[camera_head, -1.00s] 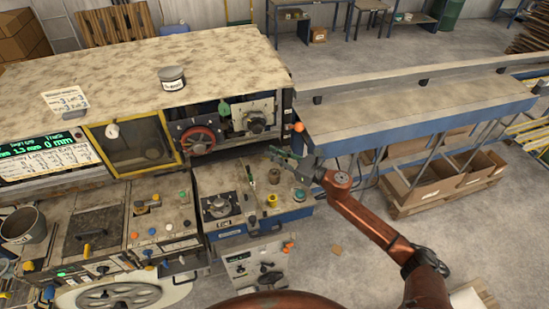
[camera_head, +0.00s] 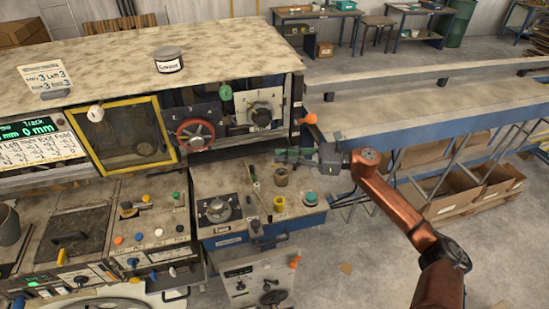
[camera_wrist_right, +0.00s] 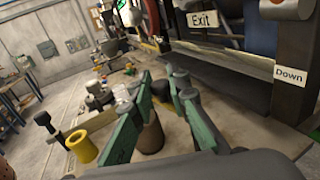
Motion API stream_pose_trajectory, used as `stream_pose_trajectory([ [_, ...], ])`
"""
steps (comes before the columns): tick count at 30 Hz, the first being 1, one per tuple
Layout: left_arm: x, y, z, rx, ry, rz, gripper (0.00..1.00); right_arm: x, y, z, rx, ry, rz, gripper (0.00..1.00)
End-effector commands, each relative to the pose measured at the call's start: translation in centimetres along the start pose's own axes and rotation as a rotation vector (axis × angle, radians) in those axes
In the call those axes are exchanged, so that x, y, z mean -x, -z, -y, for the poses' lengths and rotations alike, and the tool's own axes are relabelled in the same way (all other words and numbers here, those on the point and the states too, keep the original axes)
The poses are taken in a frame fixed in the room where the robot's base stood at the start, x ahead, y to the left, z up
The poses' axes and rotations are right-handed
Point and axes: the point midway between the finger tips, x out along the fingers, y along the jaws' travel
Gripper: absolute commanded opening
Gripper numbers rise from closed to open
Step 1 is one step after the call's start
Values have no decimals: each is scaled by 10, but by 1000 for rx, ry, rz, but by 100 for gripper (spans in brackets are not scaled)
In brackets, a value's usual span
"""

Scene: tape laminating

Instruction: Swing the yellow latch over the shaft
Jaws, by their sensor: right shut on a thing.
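My right gripper (camera_head: 290,155), with green fingers, hangs over the small side bench beside the machine. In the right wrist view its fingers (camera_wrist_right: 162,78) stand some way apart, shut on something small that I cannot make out. A brown cylinder (camera_head: 281,176) is just below the gripper; it also shows in the wrist view (camera_wrist_right: 150,134), below the fingers. I cannot pick out the yellow latch or tell which part is the shaft. The machine's open bay holds a red handwheel (camera_head: 195,133) and a grey round mechanism (camera_head: 261,113). My left gripper is out of view.
On the side bench stand a yellow cup (camera_head: 279,203), a teal-topped pot (camera_head: 310,198) and a round dark fixture (camera_head: 216,210). A yellow-framed door (camera_head: 171,140) is left of the bay. A blue-edged conveyor table (camera_head: 430,110) runs off to the right.

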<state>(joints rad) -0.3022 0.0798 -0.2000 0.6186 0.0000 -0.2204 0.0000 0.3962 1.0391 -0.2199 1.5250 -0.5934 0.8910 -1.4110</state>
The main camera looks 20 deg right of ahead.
Motion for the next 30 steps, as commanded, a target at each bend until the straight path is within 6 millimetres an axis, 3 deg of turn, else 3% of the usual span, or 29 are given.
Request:
stream_pose_trajectory([
  [12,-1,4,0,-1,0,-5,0,3,-1,1,1,1,1,0],
  [13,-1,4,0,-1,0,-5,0,2,-1,1,1,1,1,18],
  [19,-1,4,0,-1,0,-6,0,2,-1,1,1,0,1,31],
  [30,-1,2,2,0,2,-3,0,6,0,1,0,0,0,33],
])
